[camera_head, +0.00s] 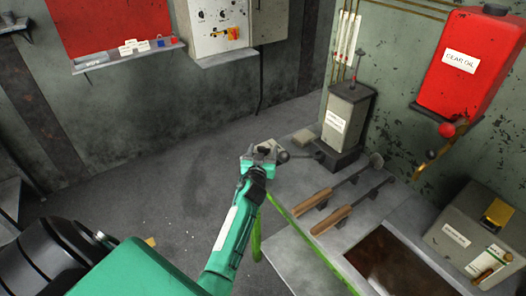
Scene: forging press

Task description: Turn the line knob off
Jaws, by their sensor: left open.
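A light grey control cabinet (216,22) hangs on the far wall at the top. I cannot read which of these is the line knob. My right gripper is not in view.
The bench (290,181) carries two wooden-handled tools (331,219), a labelled grey box (346,113) and another box (468,235). A red tank (467,61) and red ball handle (447,130) are at right. A red board (112,22) hangs upper left. Open floor (155,160) lies between.

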